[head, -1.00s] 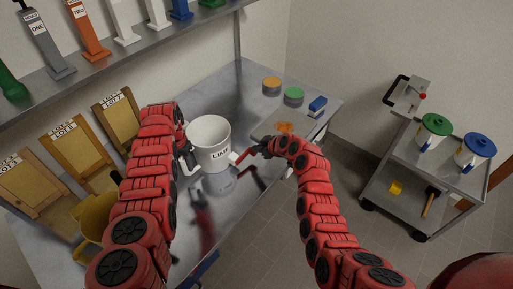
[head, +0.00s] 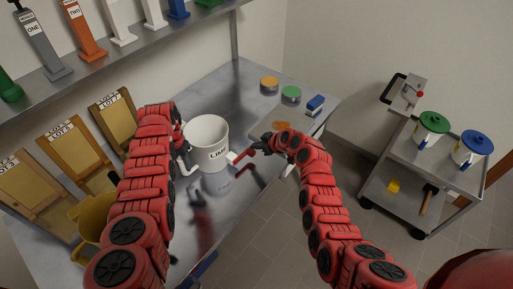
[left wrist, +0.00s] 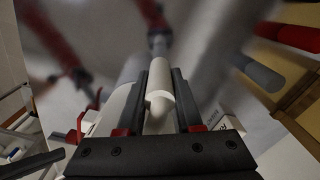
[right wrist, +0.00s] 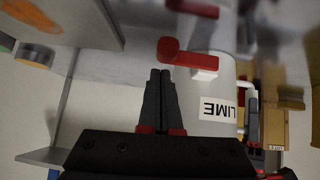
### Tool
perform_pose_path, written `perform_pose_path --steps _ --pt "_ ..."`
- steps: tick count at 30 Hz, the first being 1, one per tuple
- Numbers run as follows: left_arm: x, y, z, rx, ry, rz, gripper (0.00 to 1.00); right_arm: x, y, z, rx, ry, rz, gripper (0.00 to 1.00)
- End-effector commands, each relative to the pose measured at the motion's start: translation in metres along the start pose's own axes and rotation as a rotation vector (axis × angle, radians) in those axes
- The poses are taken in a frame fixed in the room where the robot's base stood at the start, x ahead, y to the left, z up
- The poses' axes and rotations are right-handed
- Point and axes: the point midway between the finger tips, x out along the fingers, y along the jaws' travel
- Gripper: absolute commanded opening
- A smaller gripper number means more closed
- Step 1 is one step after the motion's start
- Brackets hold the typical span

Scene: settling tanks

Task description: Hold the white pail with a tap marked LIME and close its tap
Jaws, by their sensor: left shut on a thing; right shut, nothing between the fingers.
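The white pail (head: 207,137) marked LIME is upright at the middle of the steel bench in the head view. My left gripper (head: 186,160) is shut on its white handle, a thick white bar (left wrist: 158,85) between the fingers in the left wrist view. The tap sticks out to the pail's right, with a red lever (head: 243,155). In the right wrist view the red lever (right wrist: 185,55) lies roughly along the short white spout (right wrist: 205,75). My right gripper (head: 264,147) is shut and empty, just beyond the lever's end; its fingertips (right wrist: 161,72) look close to it, contact unclear.
A yellow jug (head: 90,218) stands near my left arm. Orange (head: 269,83) and green (head: 291,94) lidded pots and a blue-and-white block (head: 315,105) are at the bench's far right. A trolley (head: 420,190) stands right. A shelf (head: 120,52) runs above the bench.

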Motion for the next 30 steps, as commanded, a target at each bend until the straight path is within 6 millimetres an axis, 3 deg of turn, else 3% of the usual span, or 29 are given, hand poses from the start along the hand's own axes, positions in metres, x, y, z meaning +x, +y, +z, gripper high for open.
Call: perform_pose_path --steps 10,13,24,30 --pt "0.0 0.0 0.0 0.0 0.0 0.0 0.0 -0.017 0.003 -0.018 -0.002 0.004 0.004 0.0" --pt "0.0 0.0 0.0 0.0 0.0 0.0 0.0 -0.033 0.005 -0.033 -0.002 0.004 0.005 0.0" --pt "0.0 0.0 0.0 0.0 0.0 0.0 0.0 -0.097 0.009 -0.03 0.001 0.004 0.005 0.0" --pt "0.0 0.0 0.0 0.0 0.0 0.0 0.0 -0.122 0.01 -0.029 0.0 0.001 0.002 0.0"
